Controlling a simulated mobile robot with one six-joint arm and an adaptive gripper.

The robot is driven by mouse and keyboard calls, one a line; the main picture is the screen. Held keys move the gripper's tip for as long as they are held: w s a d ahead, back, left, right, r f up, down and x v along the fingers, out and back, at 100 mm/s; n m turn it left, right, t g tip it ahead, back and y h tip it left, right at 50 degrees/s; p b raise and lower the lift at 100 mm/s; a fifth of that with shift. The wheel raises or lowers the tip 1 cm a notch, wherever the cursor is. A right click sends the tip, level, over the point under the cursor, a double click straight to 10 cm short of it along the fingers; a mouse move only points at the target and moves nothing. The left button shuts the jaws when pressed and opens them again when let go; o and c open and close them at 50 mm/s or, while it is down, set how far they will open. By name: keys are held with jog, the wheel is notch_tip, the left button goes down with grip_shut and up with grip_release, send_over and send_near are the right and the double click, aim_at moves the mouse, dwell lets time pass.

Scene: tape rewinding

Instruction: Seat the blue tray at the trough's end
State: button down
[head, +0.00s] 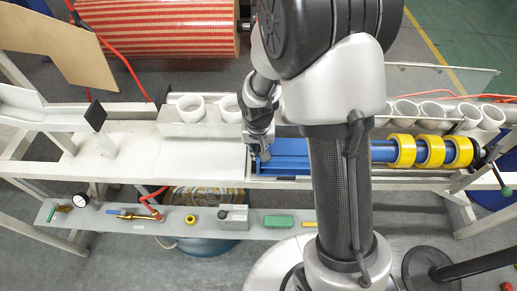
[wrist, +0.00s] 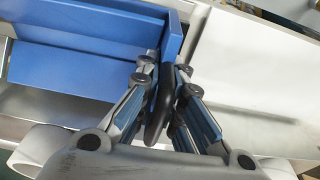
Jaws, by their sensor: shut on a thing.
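The blue tray (head: 290,158) lies along the trough (head: 280,183) at the trough's left end, partly hidden behind my arm in the head view. My gripper (head: 262,152) is at the tray's left end. I cannot tell whether the tray touches the trough's floor.
Several yellow tape rolls (head: 431,151) sit on a blue shaft at the right. Several white cores (head: 407,110) line the back rack. The white tabletop (head: 150,148) left of the tray is clear. A grey shelf (head: 180,221) with small tools runs along the front.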

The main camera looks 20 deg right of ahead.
jog(key=shift+f+b, duration=0.3)
jog(key=shift+f, duration=0.05)
dwell(0.7)
dwell(0.3)
jog(key=c, duration=1.6)
grip_release()
jog(key=shift+c, duration=0.2)
jog(key=r, duration=0.4)
jog(key=s+r, duration=0.1)
jog(key=r, duration=0.7)
jog(key=shift+s+a, duration=0.3)
jog(key=shift+s, duration=0.1)
jog(key=s+r+n+t, duration=0.1)
jog(key=s+r, duration=0.5)
jog(key=s, duration=0.4)
jog(key=s+r+n+t, duration=0.1)
jog(key=s+r+n, duration=0.1)
jog(key=s+r, duration=0.5)
jog(key=s, duration=0.2)
jog(key=shift+s+d+n+t+y, duration=0.3)
jog(key=shift+s+d+t, duration=0.05)
jog(key=shift+t, duration=0.05)
